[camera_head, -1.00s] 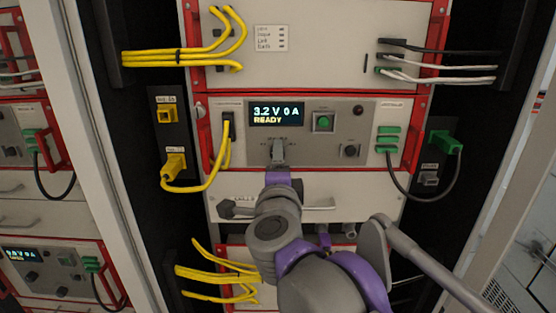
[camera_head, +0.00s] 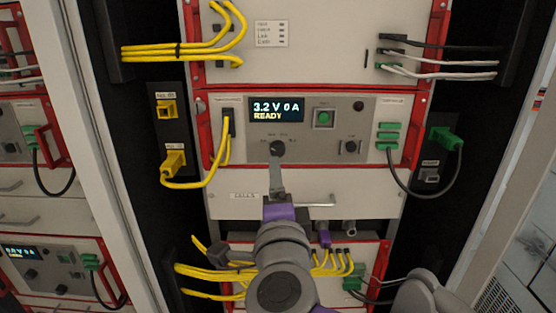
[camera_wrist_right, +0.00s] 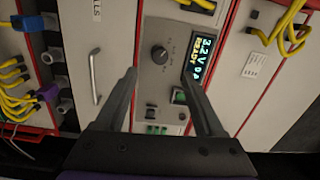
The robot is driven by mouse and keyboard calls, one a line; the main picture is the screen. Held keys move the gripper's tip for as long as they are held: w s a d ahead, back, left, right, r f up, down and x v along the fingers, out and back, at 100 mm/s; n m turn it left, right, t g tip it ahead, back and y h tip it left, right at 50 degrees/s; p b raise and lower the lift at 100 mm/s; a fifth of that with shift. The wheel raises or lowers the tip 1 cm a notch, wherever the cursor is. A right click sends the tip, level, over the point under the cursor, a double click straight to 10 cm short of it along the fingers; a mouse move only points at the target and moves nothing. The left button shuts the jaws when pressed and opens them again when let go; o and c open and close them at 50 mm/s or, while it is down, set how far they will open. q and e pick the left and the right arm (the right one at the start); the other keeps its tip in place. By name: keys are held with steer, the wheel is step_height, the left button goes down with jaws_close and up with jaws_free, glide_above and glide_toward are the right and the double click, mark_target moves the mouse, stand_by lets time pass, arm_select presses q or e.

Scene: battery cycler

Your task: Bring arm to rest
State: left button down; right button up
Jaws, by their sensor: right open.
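My right gripper (camera_head: 276,162) is in front of the cycler's drawer panel, with its fingertips just below the lower-middle black knob (camera_head: 278,148) in the head view. In the right wrist view my gripper (camera_wrist_right: 161,66) is open, with two dark fingers apart and nothing between them. The knob (camera_wrist_right: 159,54) stands beyond the fingertips, apart from them. The control panel (camera_head: 228,148) has a display (camera_head: 277,109) reading "3.2 V 0 A READY". My left gripper is not in view.
A drawer handle (camera_head: 318,203) and yellow cables (camera_head: 205,272) lie close around my right arm. A yellow cable (camera_head: 200,185) loops at the left and a black cable (camera_head: 415,198) at the right. A green button (camera_head: 324,118) sits beside the display.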

steer(key=s+d+f+n+g+y, duration=0.2)
steer(key=s+f+n+g, duration=0.1)
steer(key=f+n, duration=0.55)
steer(key=s+d+f+n+g+y, duration=0.25)
steer(key=f+n, duration=0.25)
steer(key=f, duration=0.7)
steer(key=s+d+f+n+g+h, duration=0.1)
steer(key=s+d+f+g+h, duration=0.1)
steer(key=s+d+f, duration=0.4)
steer(key=s+d+f+n+g+h+p, duration=0.1)
steer(key=s+d+f+g, duration=0.4)
steer(key=f, duration=0.8)
steer(key=shift+s+d+n+h, duration=0.55)
steer(key=shift+s+d+h, duration=0.35)
steer(key=shift+d+h, duration=0.35)
